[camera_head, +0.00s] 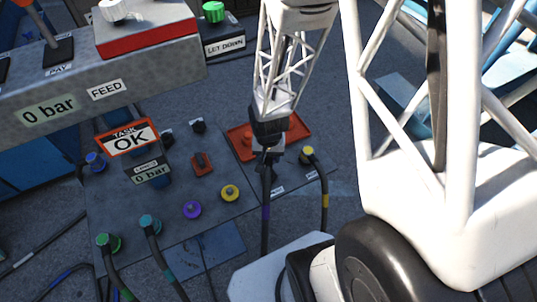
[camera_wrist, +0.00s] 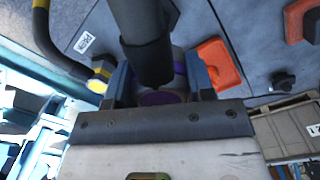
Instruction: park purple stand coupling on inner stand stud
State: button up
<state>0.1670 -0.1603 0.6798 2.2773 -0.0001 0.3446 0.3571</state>
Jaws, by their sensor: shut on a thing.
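My gripper (camera_head: 268,158) is shut on the purple stand coupling, above the right part of the grey panel. A black hose with a purple band (camera_head: 265,214) hangs from it. In the wrist view, the purple coupling (camera_wrist: 163,98) sits between the two fingers, and its dark hose (camera_wrist: 148,50) rises in front and hides part of it. A red-orange stand plate (camera_head: 239,144) lies behind the gripper. The gripper hides the spot directly below it, so I cannot tell whether the coupling touches a stud.
A yellow-banded coupling (camera_head: 308,154) with its hose stands close right of my gripper; it also shows in the wrist view (camera_wrist: 98,84). Purple (camera_head: 192,209) and yellow (camera_head: 229,193) panel ports are left. Green (camera_head: 109,243) and teal (camera_head: 150,223) hose couplings are farther left. A display (camera_head: 128,138) reads "TASK OK".

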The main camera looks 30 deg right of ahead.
aim_at(268, 173)
jog(key=shift+f, duration=4.2)
jog(key=shift+f, duration=0.5)
jog(key=o, duration=1.1)
jog(key=shift+r, duration=3.9)
